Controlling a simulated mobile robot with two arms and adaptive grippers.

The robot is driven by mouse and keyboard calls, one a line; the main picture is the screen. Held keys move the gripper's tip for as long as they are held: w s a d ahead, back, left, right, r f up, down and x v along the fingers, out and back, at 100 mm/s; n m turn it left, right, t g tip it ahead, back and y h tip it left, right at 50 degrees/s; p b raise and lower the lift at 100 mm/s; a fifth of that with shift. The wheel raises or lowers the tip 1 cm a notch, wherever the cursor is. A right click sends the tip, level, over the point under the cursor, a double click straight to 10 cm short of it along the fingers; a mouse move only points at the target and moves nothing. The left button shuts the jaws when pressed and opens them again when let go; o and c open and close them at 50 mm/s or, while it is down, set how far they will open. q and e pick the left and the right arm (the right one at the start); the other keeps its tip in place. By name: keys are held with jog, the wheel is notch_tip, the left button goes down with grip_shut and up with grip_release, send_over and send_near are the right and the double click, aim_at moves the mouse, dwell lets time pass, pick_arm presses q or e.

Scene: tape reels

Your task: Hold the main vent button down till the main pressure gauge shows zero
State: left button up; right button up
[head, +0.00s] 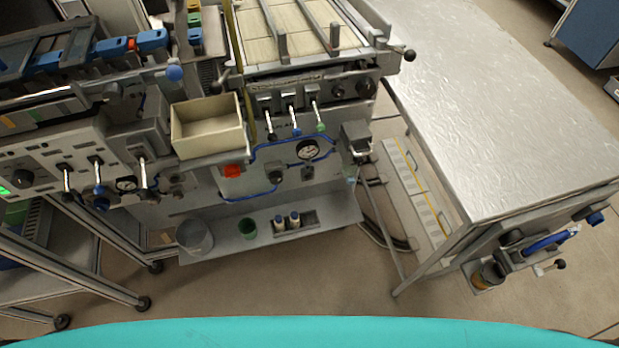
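A round gauge (308,150) with a white dial sits on the front of the middle machine, with a blue pipe around it. A second, smaller gauge (126,184) is on the left machine's front. Both dials are too small to read, and I cannot tell which is the main one. A dark round knob or button (278,175) is below and left of the middle gauge. A red part (233,171) is left of it. No label marks the main vent button, so I cannot tell which part it is. Neither of my grippers is in view.
A beige open box (207,127) stands out from the machine front, above the red part. Levers (290,105) stick out on the middle panel. A lower shelf (330,211) holds cups and small bottles. A large metal table (510,110) stands right. Floor in front is clear.

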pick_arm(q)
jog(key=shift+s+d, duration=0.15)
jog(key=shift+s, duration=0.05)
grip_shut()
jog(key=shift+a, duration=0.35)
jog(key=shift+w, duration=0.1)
